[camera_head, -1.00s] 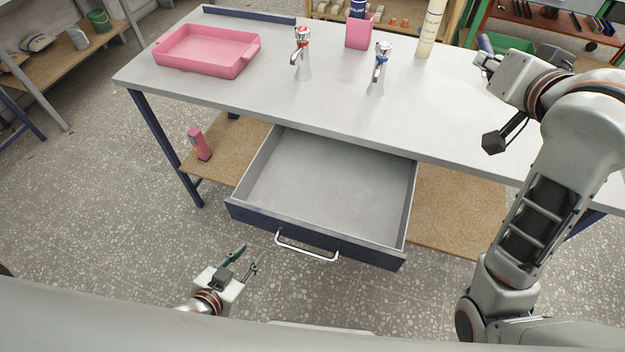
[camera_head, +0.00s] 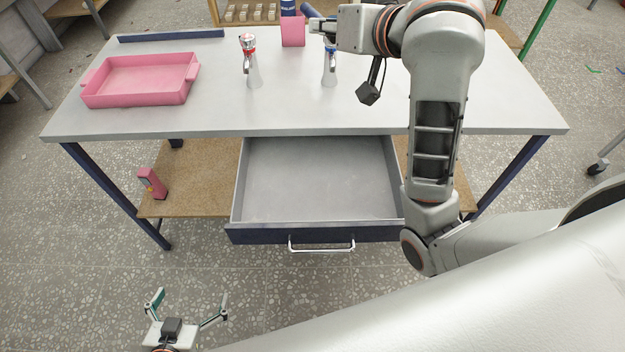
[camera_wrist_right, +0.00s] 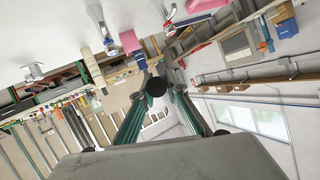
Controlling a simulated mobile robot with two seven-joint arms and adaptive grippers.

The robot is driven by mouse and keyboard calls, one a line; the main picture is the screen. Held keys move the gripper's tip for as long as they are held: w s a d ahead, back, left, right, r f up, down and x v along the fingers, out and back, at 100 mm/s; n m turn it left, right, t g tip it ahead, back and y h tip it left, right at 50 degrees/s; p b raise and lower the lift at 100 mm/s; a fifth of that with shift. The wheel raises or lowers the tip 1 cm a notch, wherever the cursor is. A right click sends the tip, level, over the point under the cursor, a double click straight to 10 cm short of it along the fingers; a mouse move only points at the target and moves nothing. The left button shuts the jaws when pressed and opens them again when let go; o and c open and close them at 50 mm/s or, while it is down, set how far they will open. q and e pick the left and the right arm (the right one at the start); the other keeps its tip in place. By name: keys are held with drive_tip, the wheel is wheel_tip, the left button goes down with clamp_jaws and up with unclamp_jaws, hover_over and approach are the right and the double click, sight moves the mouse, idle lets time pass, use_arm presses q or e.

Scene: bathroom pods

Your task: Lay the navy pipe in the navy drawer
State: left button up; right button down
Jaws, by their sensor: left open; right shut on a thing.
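The navy drawer (camera_head: 248,236) is pulled out from under the white table, and its grey inside looks empty. My right gripper (camera_head: 316,24) is above the back of the table, near the pink box. It is shut on the navy pipe (camera_head: 308,10), of which a short piece shows in the head view, partly hidden by the gripper. In the right wrist view the pipe's dark round end (camera_wrist_right: 156,86) sits between the fingers. My left gripper (camera_head: 190,304) is open and empty, low in front of the drawer, to its left.
On the table (camera_head: 220,112) stand a pink tray (camera_head: 140,98), a red-marked tap (camera_head: 250,62), a blue-marked tap (camera_head: 329,66) and a pink box (camera_head: 293,31). A pink object (camera_head: 152,184) stands on the lower shelf (camera_head: 190,190). My right arm covers the table's right part.

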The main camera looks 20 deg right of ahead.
drive_tip(key=a+f+n+y, duration=0.1)
drive_tip(key=a+n+y, duration=0.2)
drive_tip(key=a, duration=0.2)
drive_tip(key=n+g+y+b, duration=0.5)
drive_tip(key=n, duration=0.3)
hover_over(295, 182)
wheel_tip(295, 182, down, 15)
wheel_tip(295, 182, down, 19)
drive_tip(key=b, duration=0.6)
drive_tip(key=shift+s+f, duration=0.1)
drive_tip(key=shift+f, duration=0.25)
drive_tip(key=shift+r, duration=0.1)
use_arm(q)
wheel_tip(295, 182, down, 10)
drive_tip(key=a, duration=0.1)
drive_tip(key=shift+a+r, duration=0.25)
drive_tip(key=shift+a, duration=0.05)
use_arm(e)
drive_tip(key=shift+f, duration=0.6)
